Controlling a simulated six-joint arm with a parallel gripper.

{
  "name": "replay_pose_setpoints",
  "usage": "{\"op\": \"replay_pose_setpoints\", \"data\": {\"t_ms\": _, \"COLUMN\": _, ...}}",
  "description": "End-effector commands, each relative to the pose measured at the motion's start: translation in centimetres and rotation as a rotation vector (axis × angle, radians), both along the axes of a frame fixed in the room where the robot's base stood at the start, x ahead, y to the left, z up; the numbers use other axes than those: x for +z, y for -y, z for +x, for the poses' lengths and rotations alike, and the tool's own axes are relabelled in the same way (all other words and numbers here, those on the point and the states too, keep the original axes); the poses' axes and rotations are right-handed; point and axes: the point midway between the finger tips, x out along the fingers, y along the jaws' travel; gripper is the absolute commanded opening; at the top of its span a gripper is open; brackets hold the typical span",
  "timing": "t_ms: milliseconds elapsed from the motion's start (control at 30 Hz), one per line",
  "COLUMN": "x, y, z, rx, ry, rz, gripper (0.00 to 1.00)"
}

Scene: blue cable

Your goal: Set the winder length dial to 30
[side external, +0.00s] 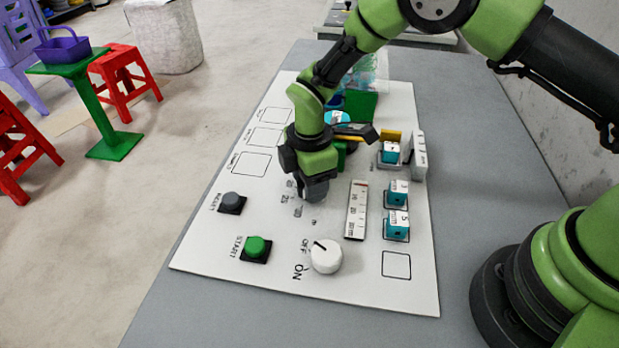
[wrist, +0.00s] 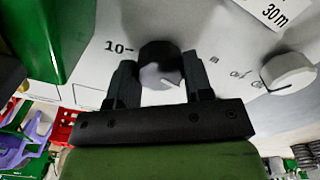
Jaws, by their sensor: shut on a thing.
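The winder length dial is a dark grey round knob (side external: 315,190) on the white panel (side external: 230,262), below my gripper (side external: 308,172) in the side view. In the wrist view the dial (wrist: 158,56) sits between the two black fingers of my gripper (wrist: 160,82), which are shut on its sides. In the side view, marks that look like 20, 25 and 30 lie left of and below the dial. The exact setting cannot be read.
A white OFF/ON knob (side external: 326,256), a green START button (side external: 256,246) and a dark button (side external: 231,202) are on the panel. A scale card (side external: 357,209) and teal blocks (side external: 397,225) stand to the right. A green block (wrist: 45,35) is close to my gripper.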

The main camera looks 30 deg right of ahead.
Motion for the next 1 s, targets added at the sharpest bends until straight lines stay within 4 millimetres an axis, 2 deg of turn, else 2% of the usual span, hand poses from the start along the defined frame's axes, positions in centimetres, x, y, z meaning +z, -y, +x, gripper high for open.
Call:
{"op": "replay_pose_setpoints", "data": {"t_ms": 267, "x": -0.1, "y": 0.0, "z": 0.0, "rx": 0.006, "ry": -0.001, "rz": -0.002, "gripper": 0.23}}
{"op": "replay_pose_setpoints", "data": {"t_ms": 300, "x": -0.1, "y": 0.0, "z": 0.0, "rx": 0.006, "ry": -0.001, "rz": -0.002, "gripper": 0.56}}
{"op": "replay_pose_setpoints", "data": {"t_ms": 367, "x": -0.1, "y": 0.0, "z": 0.0, "rx": 0.005, "ry": -0.001, "rz": -0.002, "gripper": 0.70}}
{"op": "replay_pose_setpoints", "data": {"t_ms": 400, "x": -0.1, "y": 0.0, "z": 0.0, "rx": 0.004, "ry": -0.001, "rz": -0.002, "gripper": 0.72}}
{"op": "replay_pose_setpoints", "data": {"t_ms": 733, "x": 0.6, "y": 0.0, "z": 0.1, "rx": 0.002, "ry": 0.002, "rz": 0.000, "gripper": 0.72}}
{"op": "replay_pose_setpoints", "data": {"t_ms": 867, "x": 2.6, "y": 0.0, "z": 0.1, "rx": 0.001, "ry": 0.004, "rz": 0.001, "gripper": 0.72}}
{"op": "replay_pose_setpoints", "data": {"t_ms": 1000, "x": 5.5, "y": 0.0, "z": 0.1, "rx": 0.002, "ry": 0.004, "rz": 0.000, "gripper": 0.72}}
